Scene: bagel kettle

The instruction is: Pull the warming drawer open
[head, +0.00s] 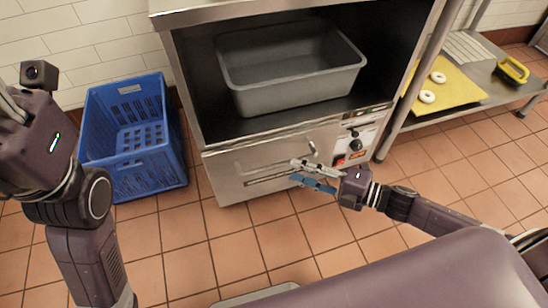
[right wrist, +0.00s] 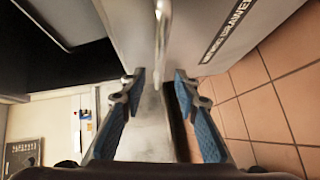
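The warming drawer (head: 225,164) is the steel front panel low in the cabinet and looks shut. Its lettered front also shows in the right wrist view (right wrist: 215,25). A thin bar handle (head: 262,178) runs across the panel; in the right wrist view the handle (right wrist: 163,30) runs down between my fingers. My right gripper (head: 308,175) is at the right end of the handle. Its blue-padded fingers (right wrist: 157,80) are open, one on each side of the bar, with visible gaps. My left gripper is at the left edge, mostly cut off, so its fingers cannot be judged.
A grey pan (head: 290,75) sits in the open bay above the drawer. A control panel with a dark knob (head: 355,145) is right of the drawer. A blue crate (head: 130,135) stands on the floor at left.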

